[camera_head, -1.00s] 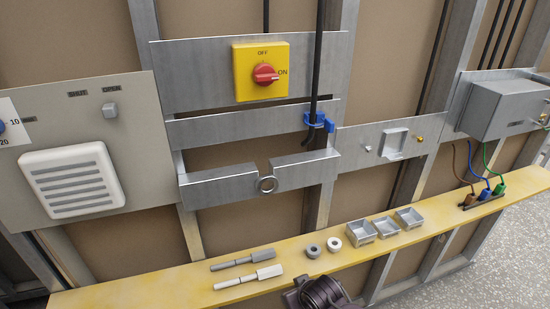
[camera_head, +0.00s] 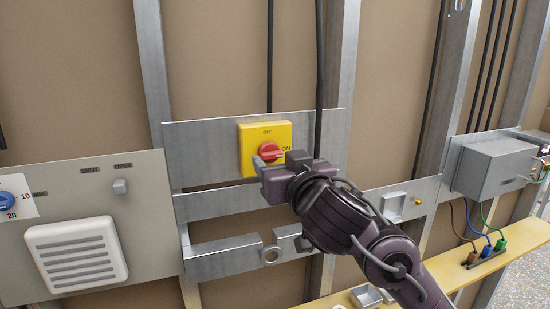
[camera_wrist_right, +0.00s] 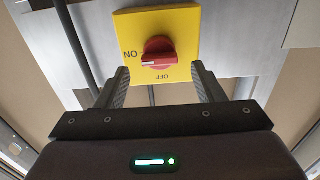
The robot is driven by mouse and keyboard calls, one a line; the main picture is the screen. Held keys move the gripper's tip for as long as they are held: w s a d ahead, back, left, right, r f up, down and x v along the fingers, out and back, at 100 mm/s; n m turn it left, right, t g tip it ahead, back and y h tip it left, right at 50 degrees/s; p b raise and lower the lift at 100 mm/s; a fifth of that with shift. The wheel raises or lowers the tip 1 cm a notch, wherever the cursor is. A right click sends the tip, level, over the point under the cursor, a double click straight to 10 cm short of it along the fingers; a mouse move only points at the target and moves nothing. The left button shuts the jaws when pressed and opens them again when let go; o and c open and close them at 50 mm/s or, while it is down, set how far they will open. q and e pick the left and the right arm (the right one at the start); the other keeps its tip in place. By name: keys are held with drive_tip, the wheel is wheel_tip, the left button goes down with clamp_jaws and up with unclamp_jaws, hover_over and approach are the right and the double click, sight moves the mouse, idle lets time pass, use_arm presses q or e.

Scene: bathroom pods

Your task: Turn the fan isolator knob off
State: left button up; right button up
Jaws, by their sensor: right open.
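The fan isolator is a yellow square plate (camera_head: 246,137) with a red knob (camera_head: 268,151), on a metal strip of the wall frame. The knob's pale mark points right, to ON; OFF is printed at the top. My right gripper (camera_head: 268,170) is in front of the plate's lower part, just below the knob. In the right wrist view the yellow plate (camera_wrist_right: 185,20) and red knob (camera_wrist_right: 158,52) appear upside down. The open fingers (camera_wrist_right: 160,85) stand either side of the knob's line, apart from it, with nothing between them. My left gripper is out of view.
A grey panel with a white vent (camera_head: 77,254) and a small switch (camera_head: 120,187) is at the left. A grey box (camera_head: 492,165) is at the right. Black cables run above the isolator. A yellow shelf (camera_head: 470,275) runs below, partly hidden by my right arm.

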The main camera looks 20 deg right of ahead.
sight(271, 154)
drive_tip(key=shift+w+a, duration=0.1)
drive_tip(key=shift+w, duration=1.3)
drive_tip(key=c, duration=1)
